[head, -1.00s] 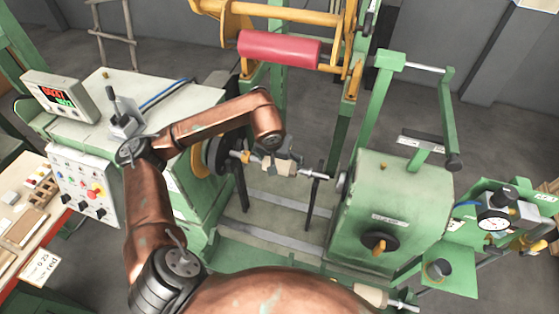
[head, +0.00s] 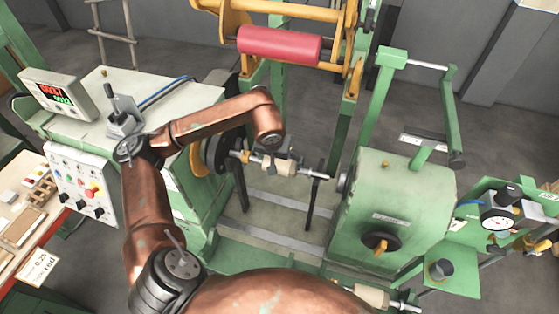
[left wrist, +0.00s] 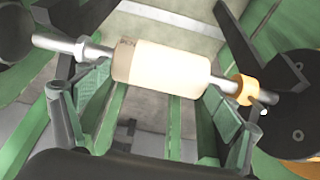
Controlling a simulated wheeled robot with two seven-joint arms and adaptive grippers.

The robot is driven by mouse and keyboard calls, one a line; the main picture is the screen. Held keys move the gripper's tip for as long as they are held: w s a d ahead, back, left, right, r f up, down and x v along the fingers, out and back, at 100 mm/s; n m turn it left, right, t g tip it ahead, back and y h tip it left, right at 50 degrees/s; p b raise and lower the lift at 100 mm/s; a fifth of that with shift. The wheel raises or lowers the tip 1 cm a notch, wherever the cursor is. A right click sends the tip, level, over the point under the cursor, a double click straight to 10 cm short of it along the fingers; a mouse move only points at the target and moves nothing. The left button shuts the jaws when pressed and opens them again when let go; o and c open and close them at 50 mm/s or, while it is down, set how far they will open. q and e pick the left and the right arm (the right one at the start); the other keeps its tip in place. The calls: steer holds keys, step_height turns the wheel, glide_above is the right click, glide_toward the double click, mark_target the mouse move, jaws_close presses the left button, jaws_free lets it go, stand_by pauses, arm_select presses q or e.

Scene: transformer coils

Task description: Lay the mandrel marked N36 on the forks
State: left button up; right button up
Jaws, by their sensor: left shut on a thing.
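A mandrel with a pale wooden barrel (head: 276,168) on a steel shaft is at the left gripper (head: 283,157), between the winding machine's two heads. In the left wrist view the barrel (left wrist: 162,64) lies across the fingers of the left gripper (left wrist: 155,100), which is shut on the mandrel. An orange collar (left wrist: 247,90) sits on the shaft. No N36 mark is readable. The forks are two dark uprights, one on the left (head: 241,188) and one on the right (head: 314,205). The shaft runs over their tops; whether it touches them I cannot tell. My right gripper is out of view.
A green tailstock (head: 390,210) stands close on the right, and a dark faceplate (head: 218,152) on the left. A second mandrel (head: 372,295) lies at the bottom, partly hidden by my body. A red roll (head: 279,47) hangs behind.

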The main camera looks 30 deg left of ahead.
arm_select(q)
steer(key=o, duration=1.7)
steer(key=shift+c, duration=0.2)
steer(key=shift+f, duration=0.1)
